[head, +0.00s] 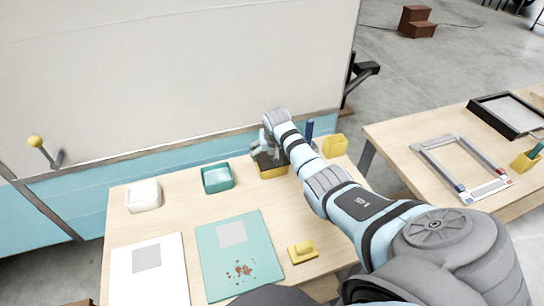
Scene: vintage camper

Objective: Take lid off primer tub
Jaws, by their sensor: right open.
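Three small tubs stand in a row along the far side of the near table (115,235): a white one (144,195), a teal one (217,178) and a yellow one (272,172). No label shows which is the primer tub. My right gripper (270,150) is open at the yellow tub, over its back part. It hides much of that tub's top, so I cannot tell whether a lid is on it or whether the fingers touch it. The teal tub shows a pale teal top and the white tub a white top. My left gripper is not in view.
A yellow block (335,146) and a blue upright handle (310,130) stand right of the gripper. A yellow piece with a raised grip (303,251) lies near a teal panel (240,255) and a white panel (150,275). The camper wall (180,70) rises behind.

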